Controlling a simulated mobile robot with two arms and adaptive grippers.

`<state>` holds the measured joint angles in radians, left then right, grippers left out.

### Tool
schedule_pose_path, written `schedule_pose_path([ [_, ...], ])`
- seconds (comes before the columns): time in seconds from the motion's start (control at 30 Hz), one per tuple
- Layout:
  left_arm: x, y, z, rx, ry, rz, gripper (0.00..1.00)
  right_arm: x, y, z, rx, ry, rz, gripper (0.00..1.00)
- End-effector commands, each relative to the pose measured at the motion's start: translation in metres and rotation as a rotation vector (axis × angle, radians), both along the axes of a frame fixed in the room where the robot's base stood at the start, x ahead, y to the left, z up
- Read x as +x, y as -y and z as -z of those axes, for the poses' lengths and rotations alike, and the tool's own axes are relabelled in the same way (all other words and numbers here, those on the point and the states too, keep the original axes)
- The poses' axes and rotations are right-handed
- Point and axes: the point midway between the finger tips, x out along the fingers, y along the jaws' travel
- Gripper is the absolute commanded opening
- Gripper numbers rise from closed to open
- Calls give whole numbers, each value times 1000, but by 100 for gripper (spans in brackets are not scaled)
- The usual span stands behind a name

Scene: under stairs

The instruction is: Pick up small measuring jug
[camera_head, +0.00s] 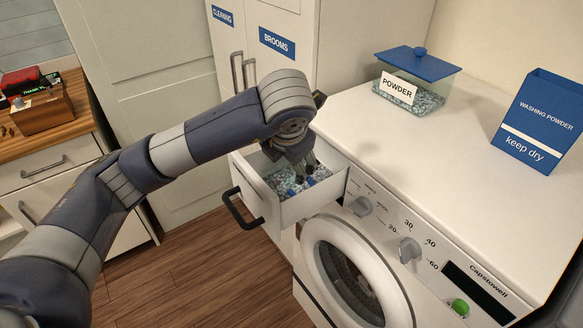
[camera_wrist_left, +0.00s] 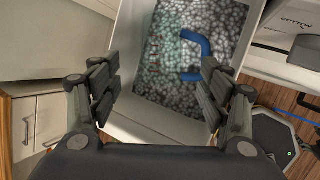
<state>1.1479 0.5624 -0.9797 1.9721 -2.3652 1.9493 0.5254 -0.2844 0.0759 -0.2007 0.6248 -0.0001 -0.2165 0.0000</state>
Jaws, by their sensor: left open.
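The small measuring jug (camera_wrist_left: 203,45) lies in the open washer drawer (camera_head: 308,208), on pale blue-grey granules. Its blue handle shows clearly in the left wrist view; its clear body is hard to tell from the granules. In the head view only small blue bits show beneath my gripper. My left gripper (camera_head: 304,176) points down into the drawer, over the jug. In the left wrist view its two fingers (camera_wrist_left: 160,85) are spread apart with nothing between the tips, and the jug handle is beyond them, nearer the right finger. My right gripper is not in view.
The washing machine top (camera_head: 450,145) holds a clear powder box (camera_head: 425,100) with a blue lid and a blue washing powder carton (camera_head: 540,115). The drawer handle (camera_head: 240,212) sticks out in front. A wooden-topped cabinet (camera_head: 50,135) with a red toolbox stands at the left.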

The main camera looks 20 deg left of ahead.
Motion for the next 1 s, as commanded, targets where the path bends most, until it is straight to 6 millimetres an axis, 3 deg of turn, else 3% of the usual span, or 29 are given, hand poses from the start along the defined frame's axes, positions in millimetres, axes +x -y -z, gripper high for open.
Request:
schedule_pose_path([
  [0.1, 8, -4, 16, 0, -6, -2, 71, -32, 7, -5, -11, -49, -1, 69],
  [0.23, 14, -5, 26, 0, -3, -1, 71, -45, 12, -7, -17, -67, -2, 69],
  [0.37, 18, -6, 33, 0, -4, -1, 71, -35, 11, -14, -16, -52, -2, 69],
  [0.6, 31, -10, 63, 0, -6, -1, 71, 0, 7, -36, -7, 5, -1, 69],
  [0.97, 37, -12, 75, -2, -1, 1, 71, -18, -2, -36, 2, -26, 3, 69],
  [1.0, 37, -12, 75, -2, -1, 1, 62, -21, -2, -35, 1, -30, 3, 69],
])
